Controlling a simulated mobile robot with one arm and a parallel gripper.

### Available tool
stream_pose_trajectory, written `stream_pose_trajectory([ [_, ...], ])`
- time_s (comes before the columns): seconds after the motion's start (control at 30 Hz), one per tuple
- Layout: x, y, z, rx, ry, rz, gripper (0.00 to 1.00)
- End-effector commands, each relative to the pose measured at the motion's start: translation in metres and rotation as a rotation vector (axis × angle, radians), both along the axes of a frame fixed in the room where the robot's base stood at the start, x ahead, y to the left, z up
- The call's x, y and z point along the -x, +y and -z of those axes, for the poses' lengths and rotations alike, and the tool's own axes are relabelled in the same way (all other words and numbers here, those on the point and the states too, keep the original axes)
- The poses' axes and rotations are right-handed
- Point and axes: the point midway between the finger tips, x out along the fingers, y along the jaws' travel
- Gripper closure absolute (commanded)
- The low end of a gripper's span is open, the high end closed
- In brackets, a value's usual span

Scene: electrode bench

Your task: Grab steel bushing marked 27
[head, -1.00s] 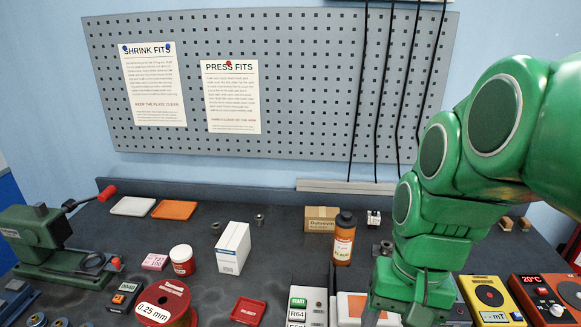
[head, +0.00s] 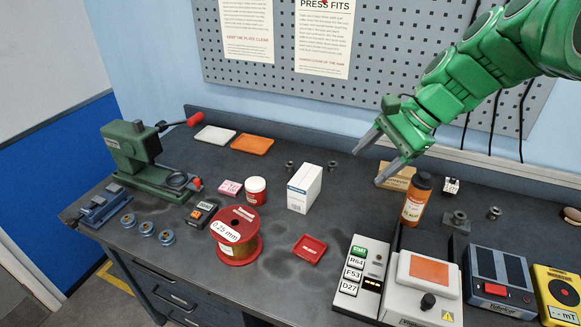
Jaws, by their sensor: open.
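Two small grey steel bushings stand near the back of the bench, a left one (head: 290,167) and a right one (head: 332,166), behind the white box. Another small steel piece (head: 494,213) stands at the right, next to a steel part on a dark block (head: 458,219). No marking 27 is legible on any of them. My gripper (head: 368,168) is open and empty, its two fingers pointing left and down. In the picture it is just right of the right bushing, apart from it and seemingly above the bench.
A white box (head: 305,189), an orange-labelled bottle (head: 416,200) and a cardboard box (head: 396,178) stand nearby. A green press (head: 140,158), wire spool (head: 237,238) and red tray (head: 309,248) are left and front. Instruments, including a button panel (head: 361,268), line the front right.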

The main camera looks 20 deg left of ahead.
Motion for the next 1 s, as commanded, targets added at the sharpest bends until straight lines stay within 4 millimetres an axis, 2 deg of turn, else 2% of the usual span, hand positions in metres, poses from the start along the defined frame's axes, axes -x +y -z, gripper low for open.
stream_pose_trajectory([
  [0.1, -0.027, 0.019, 0.0, -0.041, 0.033, 0.05, 0.33],
  [0.5, -0.108, 0.08, 0.001, -0.179, 0.164, 0.222, 0.33],
  [1.0, -0.198, 0.15, 0.017, -0.333, 0.367, 0.411, 0.33],
])
